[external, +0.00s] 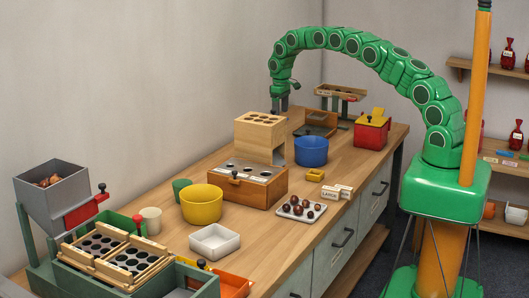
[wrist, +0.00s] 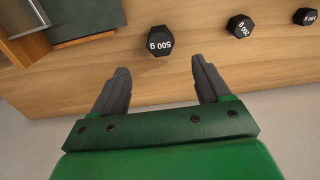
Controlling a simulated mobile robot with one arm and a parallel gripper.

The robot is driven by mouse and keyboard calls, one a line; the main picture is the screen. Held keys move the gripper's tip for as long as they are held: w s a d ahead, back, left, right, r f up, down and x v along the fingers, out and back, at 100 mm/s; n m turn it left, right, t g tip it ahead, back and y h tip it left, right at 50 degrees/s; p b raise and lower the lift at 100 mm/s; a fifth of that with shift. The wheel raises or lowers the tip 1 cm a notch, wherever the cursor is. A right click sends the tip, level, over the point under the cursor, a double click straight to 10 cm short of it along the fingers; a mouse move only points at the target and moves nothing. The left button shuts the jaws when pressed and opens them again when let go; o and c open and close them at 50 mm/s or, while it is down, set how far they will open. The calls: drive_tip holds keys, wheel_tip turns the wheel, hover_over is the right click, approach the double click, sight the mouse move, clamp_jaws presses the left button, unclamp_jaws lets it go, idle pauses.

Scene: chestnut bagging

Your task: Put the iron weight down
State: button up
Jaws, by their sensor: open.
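A black iron weight marked 500 g (wrist: 160,42) stands on the wooden bench in the wrist view. My gripper (wrist: 160,66) is open, with one finger to each side and the weight just beyond the fingertips, apart from both. Nothing is between the fingers. In the external view my gripper (external: 280,108) points down at the far end of the bench, behind the wooden tower. The weight cannot be made out in that view.
Two smaller black weights, one marked 200 g (wrist: 240,26) and a smaller one (wrist: 306,17), stand to the right in the wrist view. A dark-plated wooden tray (wrist: 75,20) is at upper left. A blue bowl (external: 311,151) and red box (external: 371,133) stand nearby on the bench.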

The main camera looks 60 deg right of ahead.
drive_tip(key=s+a+r, duration=0.8)
drive_tip(key=s+r, duration=0.3)
drive_tip(key=s, duration=0.1)
drive_tip(key=s+a+r, duration=0.9)
drive_tip(key=s+r, duration=0.3)
drive_tip(key=s+a, duration=0.2)
drive_tip(key=s, duration=1)
drive_tip(key=s+a+g, duration=0.1)
drive_tip(key=s+a, duration=0.2)
drive_tip(key=s, duration=0.9)
drive_tip(key=s+a, duration=0.3)
drive_tip(key=s, duration=0.9)
drive_tip(key=shift+g, duration=0.4)
